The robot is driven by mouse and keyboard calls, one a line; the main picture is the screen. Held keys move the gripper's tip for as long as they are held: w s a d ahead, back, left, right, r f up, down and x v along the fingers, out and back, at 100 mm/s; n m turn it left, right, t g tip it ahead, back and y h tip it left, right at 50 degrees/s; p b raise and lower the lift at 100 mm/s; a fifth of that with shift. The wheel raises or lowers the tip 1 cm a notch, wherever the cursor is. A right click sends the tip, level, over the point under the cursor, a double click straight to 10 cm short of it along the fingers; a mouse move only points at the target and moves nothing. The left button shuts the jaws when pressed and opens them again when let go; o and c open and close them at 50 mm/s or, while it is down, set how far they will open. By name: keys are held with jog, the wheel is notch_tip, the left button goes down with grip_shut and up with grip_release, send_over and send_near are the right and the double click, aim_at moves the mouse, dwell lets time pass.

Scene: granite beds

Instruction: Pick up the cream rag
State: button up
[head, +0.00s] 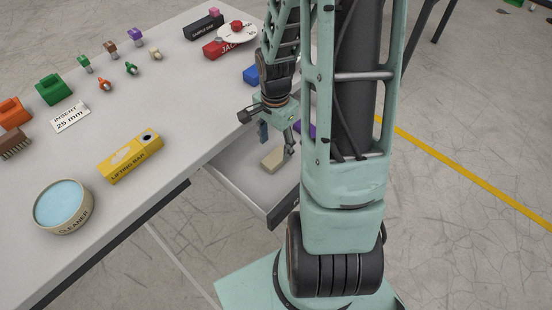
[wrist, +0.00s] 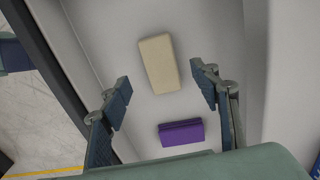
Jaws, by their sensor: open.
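The cream rag (wrist: 159,64) is a folded block lying on the floor of an open drawer (wrist: 115,30).
A purple folded cloth (wrist: 181,132) lies in the same drawer near the rag. The drawer walls stand close around. On the table above are a yellow lifting-bar box (head: 131,157), a round cleaner tin (head: 62,208) and a blue block (head: 252,75).

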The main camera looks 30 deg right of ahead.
aim_at(276, 157)
jog(key=f, duration=0.2)
jog(key=f+b, duration=0.1)
jog(key=f, duration=0.2)
jog(key=shift+w+d, duration=0.1)
jog(key=shift+d, duration=0.1)
jog(key=shift+c, duration=0.3)
jog(key=c, duration=1)
